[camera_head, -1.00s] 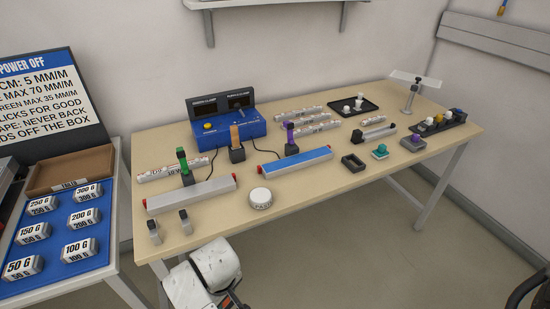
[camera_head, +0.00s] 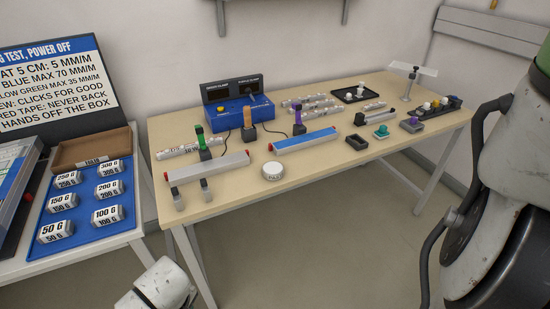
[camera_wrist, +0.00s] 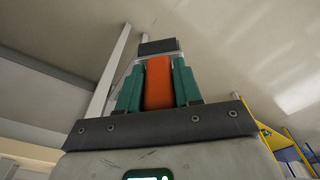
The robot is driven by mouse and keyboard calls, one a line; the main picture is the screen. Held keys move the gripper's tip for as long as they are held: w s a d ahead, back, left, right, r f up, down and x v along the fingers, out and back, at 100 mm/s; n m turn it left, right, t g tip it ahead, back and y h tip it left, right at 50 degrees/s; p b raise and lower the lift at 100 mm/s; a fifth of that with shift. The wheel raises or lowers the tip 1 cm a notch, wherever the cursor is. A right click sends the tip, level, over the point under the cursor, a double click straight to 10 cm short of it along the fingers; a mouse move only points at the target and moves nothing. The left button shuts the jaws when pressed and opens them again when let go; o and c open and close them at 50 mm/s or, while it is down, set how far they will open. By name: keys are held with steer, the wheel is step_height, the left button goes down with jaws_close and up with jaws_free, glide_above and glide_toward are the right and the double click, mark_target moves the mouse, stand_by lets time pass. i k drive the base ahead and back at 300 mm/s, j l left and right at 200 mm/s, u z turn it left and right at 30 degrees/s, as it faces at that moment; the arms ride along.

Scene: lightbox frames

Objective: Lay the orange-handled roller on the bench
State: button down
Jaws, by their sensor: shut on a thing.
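My gripper (camera_wrist: 158,88) shows in the wrist view, its two teal fingers shut on an orange handle (camera_wrist: 158,80), one finger on each side. A dark grey block (camera_wrist: 158,46) shows just beyond the handle; I cannot tell whether it is part of the roller. The rest of the roller is hidden. Pale wall or ceiling lies behind, so the gripper looks clear of the bench there. In the head view the wooden-topped bench (camera_head: 230,191) stands ahead. Neither the gripper nor the roller can be made out in that view.
On the bench are a blue display box (camera_head: 237,113), a silver bar (camera_head: 207,173), a blue-topped bar (camera_head: 304,141) and a white round puck (camera_head: 272,171). Small parts crowd the right end. A side table with a blue weight tray (camera_head: 82,208) stands left. The bench's front strip has bare room.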

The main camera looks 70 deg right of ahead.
mark_target(322, 158)
steer(key=l+u, duration=0.45)
steer(key=k+l, duration=0.2)
steer(key=l, duration=0.15)
steer(key=k+l, duration=0.2)
steer(key=k+l+z, duration=0.1)
steer(key=l, duration=0.35)
steer(key=k, duration=0.05)
